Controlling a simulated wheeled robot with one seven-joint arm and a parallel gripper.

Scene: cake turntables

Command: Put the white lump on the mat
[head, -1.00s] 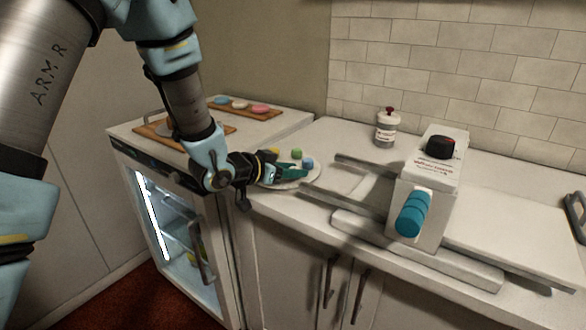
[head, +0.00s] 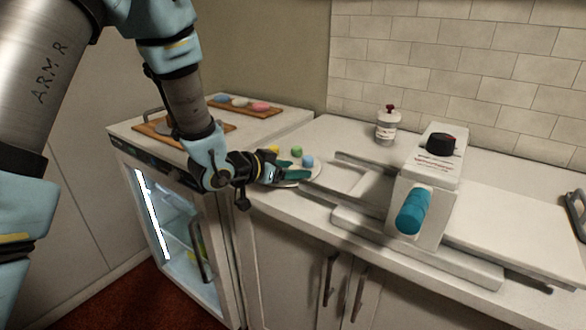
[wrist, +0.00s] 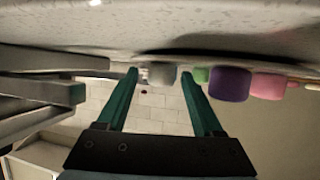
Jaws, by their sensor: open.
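A white lump (head: 239,102) lies between a blue one and a pink one on the back wooden board (head: 262,113), apart from my gripper. My gripper (head: 300,172) is open and low over a round pale plate (head: 316,178), beside a blue lump (head: 307,161). In the wrist view, which looks upside down, my open fingers (wrist: 160,76) have a greyish lump (wrist: 164,77) in the gap ahead; I cannot tell whether they straddle it. Green (wrist: 201,75), purple (wrist: 230,84) and pink (wrist: 268,86) lumps stand to its right. I cannot tell which surface is the mat.
A slicer-like machine (head: 432,180) with a teal handle stands right of the plate, its rails close to my gripper. A white jar (head: 387,127) stands behind. Another wooden board (head: 152,129) lies on the left counter. The counter at far right is mostly clear.

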